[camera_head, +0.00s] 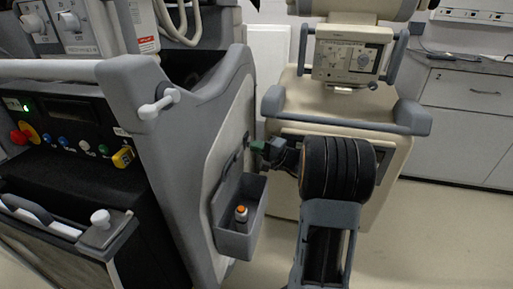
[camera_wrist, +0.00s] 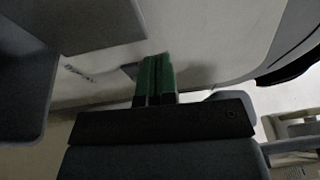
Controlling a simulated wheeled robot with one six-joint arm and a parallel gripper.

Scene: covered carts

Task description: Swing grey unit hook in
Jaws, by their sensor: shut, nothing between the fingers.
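The grey unit (camera_head: 180,160) fills the left of the head view, with its light side panel (camera_head: 232,125) facing my arm. A small dark grey piece (camera_head: 246,141), which looks like the hook, sits on that panel by my fingertips; its shape and angle are mostly hidden. My gripper (camera_head: 256,146) is shut and empty, its green fingertips close to the panel. In the wrist view the green fingers (camera_wrist: 155,76) are together against the pale panel (camera_wrist: 210,45). A small grey piece (camera_wrist: 131,70) shows just left of them. I cannot tell whether they touch it.
A grey bin (camera_head: 238,243) holding an orange-capped bottle (camera_head: 241,213) hangs on the panel below my gripper. A beige cart (camera_head: 290,105) stands close behind my arm. Grey cabinets (camera_head: 465,115) line the right wall. Open floor (camera_head: 430,235) lies at lower right.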

